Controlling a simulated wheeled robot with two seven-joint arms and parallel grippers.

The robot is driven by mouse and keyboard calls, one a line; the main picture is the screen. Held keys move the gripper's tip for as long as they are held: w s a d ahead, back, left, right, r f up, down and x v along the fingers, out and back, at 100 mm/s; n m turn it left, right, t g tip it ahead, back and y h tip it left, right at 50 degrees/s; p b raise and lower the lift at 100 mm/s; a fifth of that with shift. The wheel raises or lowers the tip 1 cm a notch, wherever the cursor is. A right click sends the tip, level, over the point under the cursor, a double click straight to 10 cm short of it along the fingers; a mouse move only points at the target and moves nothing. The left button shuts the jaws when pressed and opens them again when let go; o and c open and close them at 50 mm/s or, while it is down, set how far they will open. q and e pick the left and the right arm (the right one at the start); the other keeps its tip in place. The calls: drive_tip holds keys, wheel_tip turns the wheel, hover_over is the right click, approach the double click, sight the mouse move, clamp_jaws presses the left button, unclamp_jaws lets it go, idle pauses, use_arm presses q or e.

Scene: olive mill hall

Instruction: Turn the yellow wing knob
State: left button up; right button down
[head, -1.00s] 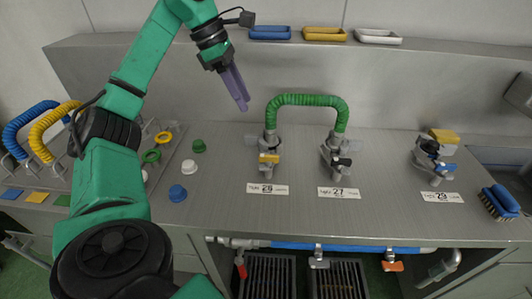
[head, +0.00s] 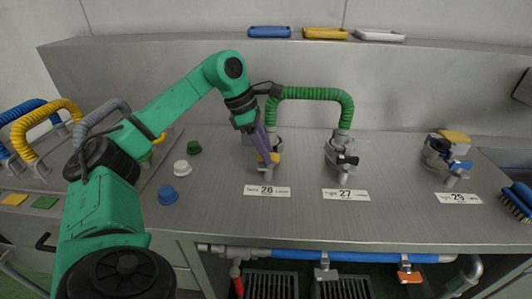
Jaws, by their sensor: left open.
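The yellow wing knob (head: 274,158) sits on the front of the metal valve above the label 26 (head: 267,190). It is partly hidden by my left gripper (head: 264,156), whose purple fingers reach down over the valve from the upper left. The gripper is open, with its fingertips at the knob; I cannot tell whether they touch it. My right gripper is not in view.
A green hose (head: 312,93) arches from valve 26 to valve 27, which has a black knob (head: 347,160). Valve 29 with a blue knob (head: 461,165) stands at the right. Blue (head: 168,195), white and green caps lie on the counter at left.

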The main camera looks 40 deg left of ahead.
use_arm(q)
drive_tip(key=c, duration=0.6)
clamp_jaws()
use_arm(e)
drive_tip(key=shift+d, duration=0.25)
